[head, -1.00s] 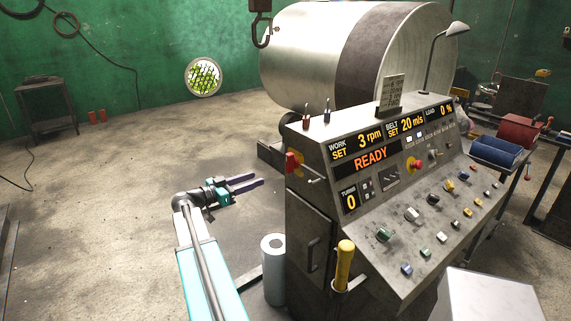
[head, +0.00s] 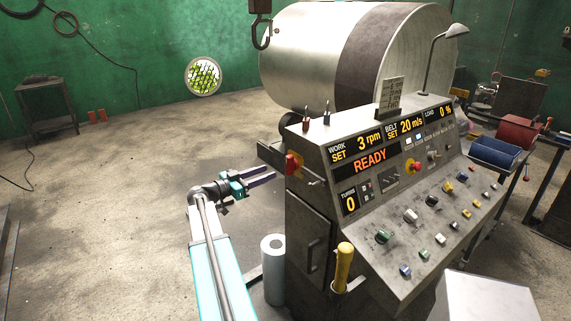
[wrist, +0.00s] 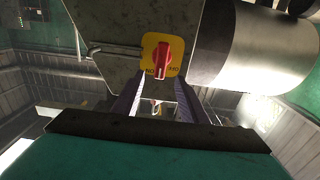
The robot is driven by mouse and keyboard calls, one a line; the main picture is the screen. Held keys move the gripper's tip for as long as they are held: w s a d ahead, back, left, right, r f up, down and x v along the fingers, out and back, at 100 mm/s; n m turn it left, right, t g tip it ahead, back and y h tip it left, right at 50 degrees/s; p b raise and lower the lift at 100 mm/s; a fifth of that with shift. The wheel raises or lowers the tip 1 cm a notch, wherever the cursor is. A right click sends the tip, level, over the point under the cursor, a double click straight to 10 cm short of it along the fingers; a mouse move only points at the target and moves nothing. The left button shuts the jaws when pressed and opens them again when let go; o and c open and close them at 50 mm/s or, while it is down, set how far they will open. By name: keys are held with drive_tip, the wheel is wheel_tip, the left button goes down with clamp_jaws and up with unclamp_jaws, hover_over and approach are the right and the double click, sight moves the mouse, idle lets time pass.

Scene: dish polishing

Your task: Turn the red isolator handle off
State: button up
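The red isolator handle (head: 291,163) sits on a yellow plate on the left side of the grey control console (head: 312,222). In the wrist view the red handle (wrist: 162,60) stands about upright in the picture on its yellow plate (wrist: 149,45), with small lettering near its lower edge. My gripper (head: 273,174) is just left of the console side, close to the handle and apart from it. In the wrist view my gripper (wrist: 158,88) has its two dark fingers spread, with nothing between them, and the handle shows beyond the tips.
A thin metal bar (wrist: 115,49) sticks out beside the plate. A large metal drum (head: 310,55) lies behind.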

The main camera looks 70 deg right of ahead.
sight(287, 165)
drive_tip(key=p+x, duration=0.3)
drive_tip(key=x, duration=0.5)
drive_tip(key=shift+d+r, duration=0.2)
drive_tip(key=shift+p+x, duration=0.5)
drive_tip(key=shift+x, duration=0.3)
drive_tip(key=shift+f, duration=0.15)
drive_tip(key=shift+c, duration=0.4)
clamp_jaws()
